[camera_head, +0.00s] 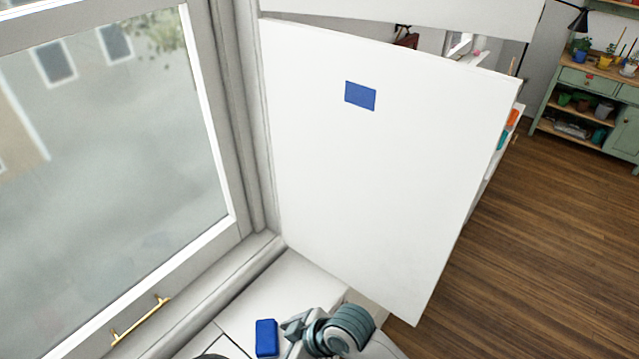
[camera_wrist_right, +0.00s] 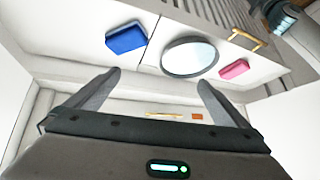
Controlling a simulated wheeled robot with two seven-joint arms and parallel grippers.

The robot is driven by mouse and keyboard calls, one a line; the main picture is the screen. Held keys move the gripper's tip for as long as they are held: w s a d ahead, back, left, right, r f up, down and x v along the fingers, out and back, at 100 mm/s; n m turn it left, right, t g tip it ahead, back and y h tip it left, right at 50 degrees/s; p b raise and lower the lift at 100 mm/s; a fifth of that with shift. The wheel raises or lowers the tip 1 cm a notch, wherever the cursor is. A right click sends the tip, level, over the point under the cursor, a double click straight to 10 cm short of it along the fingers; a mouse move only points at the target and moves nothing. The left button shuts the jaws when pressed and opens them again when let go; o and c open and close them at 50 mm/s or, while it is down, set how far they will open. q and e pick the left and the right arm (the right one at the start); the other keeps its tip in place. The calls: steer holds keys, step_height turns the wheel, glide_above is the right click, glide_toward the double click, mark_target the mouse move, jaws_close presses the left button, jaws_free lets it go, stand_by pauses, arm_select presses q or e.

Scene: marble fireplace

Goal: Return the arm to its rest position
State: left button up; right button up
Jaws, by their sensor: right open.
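My right gripper (camera_wrist_right: 159,80) shows in the right wrist view with its two dark fingers wide apart and nothing between them. Beyond the fingertips is a white surface (camera_wrist_right: 175,95). A grey-teal arm part of mine (camera_head: 340,330) shows at the bottom middle of the head view, beside a blue block (camera_head: 265,338); whether they touch I cannot tell. My left gripper cannot be made out in either view.
A large white panel (camera_head: 380,190) with a blue rectangle (camera_head: 360,95) stands right of a window (camera_head: 110,150) with a gold handle (camera_head: 140,320). The right wrist view shows a blue block (camera_wrist_right: 126,37), round disc (camera_wrist_right: 190,57) and pink block (camera_wrist_right: 234,69). Wooden floor (camera_head: 540,250) is clear.

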steer(key=s+d+f+m+t+h, duration=0.1)
steer(key=s+d+m+h, duration=0.45)
steer(key=d, duration=1.05)
steer(key=s+d+f+m+t+h, duration=0.15)
steer(key=s+d+m, duration=0.6)
steer(key=d, duration=0.85)
steer(key=s+f+n+g+b, duration=0.25)
steer(key=f+b, duration=0.55)
steer(key=f, duration=2.8)
steer(key=s+d+f+b, duration=0.1)
steer(key=s+f+b, duration=0.2)
steer(key=s+f, duration=0.6)
steer(key=s+d+f+b, duration=0.2)
steer(key=s+f, duration=0.7)
steer(key=f, duration=0.5)
steer(key=shift+g+b, duration=0.4)
steer(key=shift+b, duration=0.1)
